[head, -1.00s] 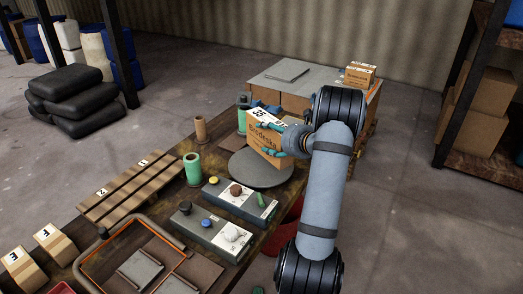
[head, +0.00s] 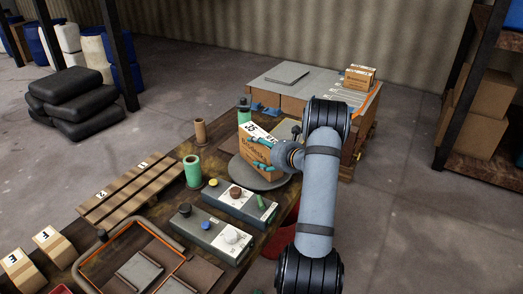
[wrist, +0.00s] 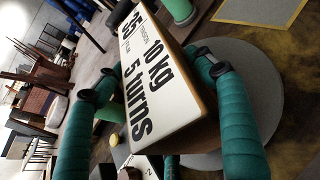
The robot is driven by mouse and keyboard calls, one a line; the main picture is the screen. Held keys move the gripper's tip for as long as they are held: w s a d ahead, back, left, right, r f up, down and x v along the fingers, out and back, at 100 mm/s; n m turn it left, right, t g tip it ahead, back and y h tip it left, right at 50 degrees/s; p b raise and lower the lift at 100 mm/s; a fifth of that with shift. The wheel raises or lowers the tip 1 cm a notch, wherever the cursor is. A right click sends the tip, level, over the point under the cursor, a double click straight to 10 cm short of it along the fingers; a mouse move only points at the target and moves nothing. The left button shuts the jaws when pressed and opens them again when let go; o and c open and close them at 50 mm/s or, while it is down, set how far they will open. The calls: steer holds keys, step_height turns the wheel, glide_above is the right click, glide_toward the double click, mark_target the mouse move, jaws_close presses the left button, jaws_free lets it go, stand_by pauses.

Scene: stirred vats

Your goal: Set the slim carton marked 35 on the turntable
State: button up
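The slim carton marked 35 (head: 256,152) is brown with a white label on top. It stands roughly upright over the round grey turntable (head: 243,175), its base at or just above the disc; I cannot tell whether it touches. My gripper (head: 266,150) has its teal fingers around the carton, shut on its sides. In the wrist view the label on the carton (wrist: 150,75) reads "35", "10 kg" and "5 turns", between my fingers (wrist: 155,75). The turntable (wrist: 262,85) shows behind the right finger.
Grey control boxes (head: 241,204) with knobs stand in front of the turntable. A green cylinder (head: 192,170) and a brown tube (head: 200,131) stand to its left. Wooden slats (head: 130,188) and an orange-edged tray (head: 90,262) lie farther left. A small carton (head: 358,78) sits behind.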

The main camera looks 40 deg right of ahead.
steer(key=o, duration=0.3)
steer(key=shift+r, duration=0.1)
steer(key=v, duration=1.2)
steer(key=shift+s+b, duration=0.1)
steer(key=shift+b, duration=0.3)
